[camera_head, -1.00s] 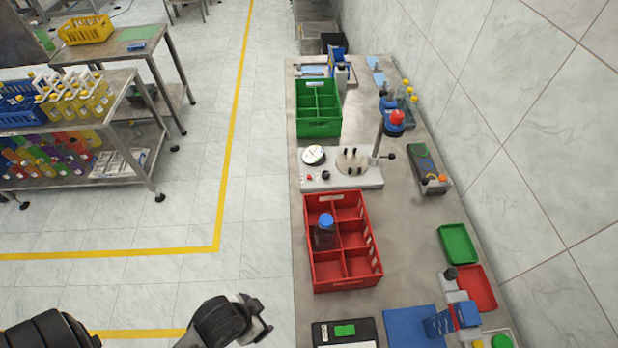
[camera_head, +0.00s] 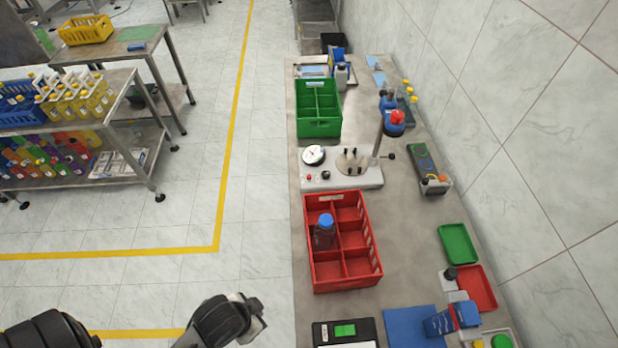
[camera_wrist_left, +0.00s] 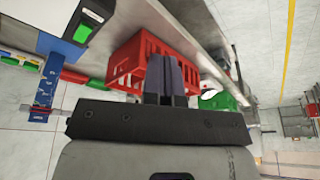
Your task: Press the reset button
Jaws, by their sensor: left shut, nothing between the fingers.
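A grey machine (camera_head: 342,178) with a round white dial (camera_head: 313,155) stands on the bench in the head view. A small red button (camera_head: 309,178) and a black knob (camera_head: 326,175) are on its front left; no reset label is readable. My left gripper (camera_head: 258,312) is at the bottom of the head view, left of the bench edge and well apart from the machine. In the left wrist view its fingers (camera_wrist_left: 172,74) are together and empty, in front of the red crate. The red button cannot be made out there. My right gripper is not in view.
A red crate (camera_head: 309,252) with a blue-capped bottle (camera_head: 324,232) stands nearer than the machine, a green crate (camera_head: 321,131) beyond it. A black pad with a green rectangle (camera_head: 345,330) lies at the near bench end.

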